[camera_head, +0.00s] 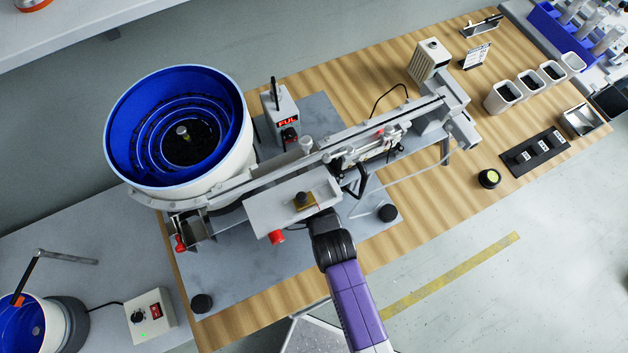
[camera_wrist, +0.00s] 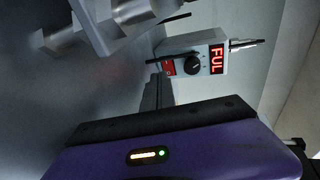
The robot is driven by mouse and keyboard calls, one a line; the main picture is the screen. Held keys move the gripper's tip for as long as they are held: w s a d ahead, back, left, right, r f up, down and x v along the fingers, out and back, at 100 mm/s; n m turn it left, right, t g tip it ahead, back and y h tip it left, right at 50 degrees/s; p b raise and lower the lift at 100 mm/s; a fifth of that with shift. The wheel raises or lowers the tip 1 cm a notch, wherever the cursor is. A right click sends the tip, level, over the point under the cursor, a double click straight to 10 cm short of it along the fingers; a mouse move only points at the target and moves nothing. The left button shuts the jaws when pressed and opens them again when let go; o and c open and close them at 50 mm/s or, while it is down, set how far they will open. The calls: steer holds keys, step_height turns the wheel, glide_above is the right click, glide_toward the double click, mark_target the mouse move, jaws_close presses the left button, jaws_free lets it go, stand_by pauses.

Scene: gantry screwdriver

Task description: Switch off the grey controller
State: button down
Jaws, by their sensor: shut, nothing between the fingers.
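The grey controller (camera_head: 281,112) is an upright box on the grey plate, beside the large blue-lined bowl. Its display is lit red and reads "FUL". In the wrist view the controller (camera_wrist: 195,58) appears turned on its side, with a black knob (camera_wrist: 195,65) and a red switch (camera_wrist: 168,67) on its face. My gripper (camera_wrist: 160,78) shows as narrow dark fingers, shut and empty, pointing towards the switch end of the controller. I cannot tell whether they touch it. In the head view the fingers are hidden beyond my dark wrist and the feeder parts.
The bowl feeder (camera_head: 180,125) stands left of the controller. A long metal track (camera_head: 330,150) crosses between my wrist and the controller. A white control box with a red switch (camera_head: 150,316) sits at lower left. A beige box (camera_head: 429,62) stands at the back.

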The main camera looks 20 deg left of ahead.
steer(key=shift+s+d+r, duration=0.2)
steer(key=shift+s+d, duration=0.3)
steer(key=b+v, duration=0.1)
steer(key=v, duration=0.8)
steer(key=shift+a, duration=0.1)
steer(key=s+d, duration=0.1)
steer(key=d, duration=0.2)
steer(key=s+d+n+t+h, duration=0.1)
steer(key=d, duration=0.3)
steer(key=s+d+n+h, duration=0.1)
steer(key=d, duration=0.3)
steer(key=shift+s+d+r, duration=0.1)
steer(key=shift+s+r, duration=0.1)
steer(key=s+d+r+n+t+h, duration=0.1)
steer(key=s+d+r+n+h, duration=0.2)
steer(key=s+d+r, duration=0.4)
steer(key=s+d+r+n+t+h+b, duration=0.1)
steer(key=s+d+r+n+h, duration=0.3)
steer(key=s+d+r, duration=0.4)
steer(key=shift+s+d+r+n+t+h, duration=0.35)
steer(key=shift+s+d, duration=0.3)
steer(key=shift+d, duration=1.45)
steer(key=shift+f, duration=0.1)
